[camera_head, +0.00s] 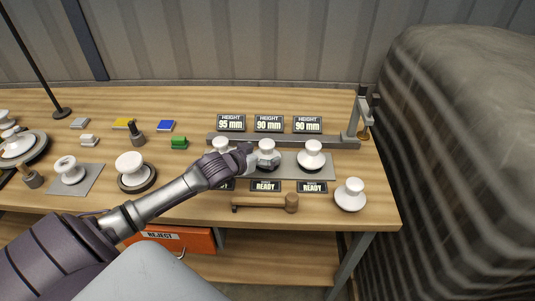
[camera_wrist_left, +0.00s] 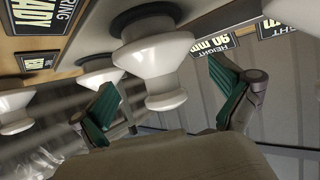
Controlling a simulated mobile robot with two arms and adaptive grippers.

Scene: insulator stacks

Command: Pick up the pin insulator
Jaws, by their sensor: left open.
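Several white insulators stand on the wooden bench. Three are in a row on a grey plate: a left one (camera_head: 220,145), a middle one (camera_head: 268,146) and a right one (camera_head: 311,154). I cannot tell which one the task means by pin insulator. My left gripper (camera_head: 254,158) is at the middle one, partly covering it. In the left wrist view my left gripper (camera_wrist_left: 165,74) is open, its green-padded fingers on either side of a white insulator (camera_wrist_left: 155,52), with gaps visible. My right gripper is not in view.
Height signs (camera_head: 269,123) and a long grey bar (camera_head: 285,141) stand behind the row. A mallet (camera_head: 265,203) and a loose white insulator (camera_head: 350,194) are in front and right. More insulators, including one on a dark base (camera_head: 130,168), and small coloured blocks stand left.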

